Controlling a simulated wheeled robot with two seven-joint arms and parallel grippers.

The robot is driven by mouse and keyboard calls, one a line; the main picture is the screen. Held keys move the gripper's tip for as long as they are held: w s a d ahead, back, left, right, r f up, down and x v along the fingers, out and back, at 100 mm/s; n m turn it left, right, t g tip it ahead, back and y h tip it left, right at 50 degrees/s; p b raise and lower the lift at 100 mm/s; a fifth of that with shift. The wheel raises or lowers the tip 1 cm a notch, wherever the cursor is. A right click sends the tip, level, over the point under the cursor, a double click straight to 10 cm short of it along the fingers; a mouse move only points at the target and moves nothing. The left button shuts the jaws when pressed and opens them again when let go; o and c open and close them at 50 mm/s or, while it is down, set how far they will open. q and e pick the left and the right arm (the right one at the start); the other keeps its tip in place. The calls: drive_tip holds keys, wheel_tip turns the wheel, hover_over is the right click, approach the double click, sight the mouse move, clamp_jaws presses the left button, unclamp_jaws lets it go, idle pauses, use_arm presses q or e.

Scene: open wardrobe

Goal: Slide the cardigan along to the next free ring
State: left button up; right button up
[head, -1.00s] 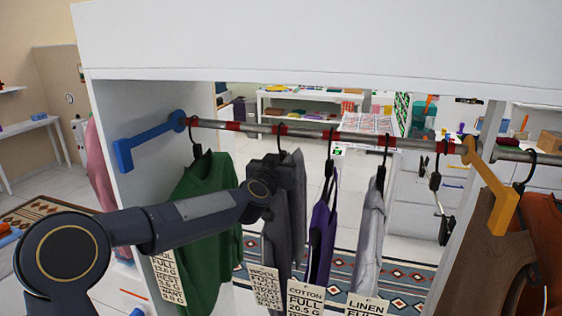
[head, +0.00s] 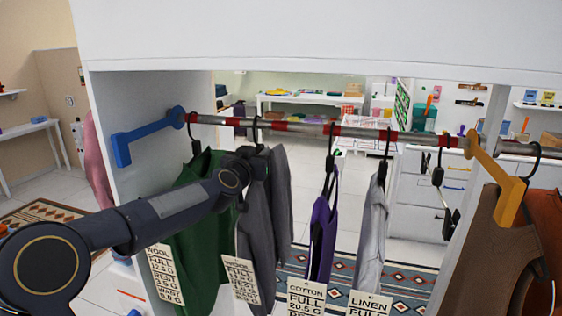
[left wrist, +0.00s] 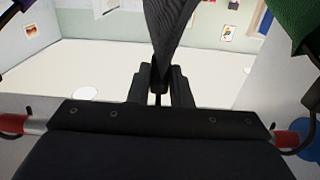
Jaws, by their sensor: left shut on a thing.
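The dark grey garment, which I take as the cardigan (head: 283,200), hangs by its black hook from the rail (head: 308,128). Its hook rests between two red rings, the left ring (head: 239,122) and the right ring (head: 280,126). My left gripper (left wrist: 157,88) is shut on the cardigan, whose grey cloth (left wrist: 174,40) rises from between the fingers in the left wrist view. In the head view my wrist hides the grip and the upper cardigan. My right gripper is not in view.
A green garment (head: 205,225) hangs close on the left, overlapped by my arm. A purple garment (head: 322,235) and a light grey one (head: 371,235) hang to the right. An empty black hanger (head: 438,178) hangs beyond. Blue (head: 145,138) and yellow (head: 497,180) brackets hold the rail.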

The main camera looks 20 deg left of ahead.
use_arm(q)
drive_tip(key=a+b, duration=0.3)
drive_tip(key=a, duration=0.3)
drive_tip(key=shift+b, duration=0.3)
drive_tip(key=o, duration=0.9)
drive_tip(key=shift+w, duration=0.1)
drive_tip(key=s+b, duration=0.4)
drive_tip(key=s, duration=0.3)
drive_tip(key=shift+s+a, duration=0.1)
drive_tip(key=shift+s, duration=0.3)
drive_tip(key=shift+s, duration=0.1)
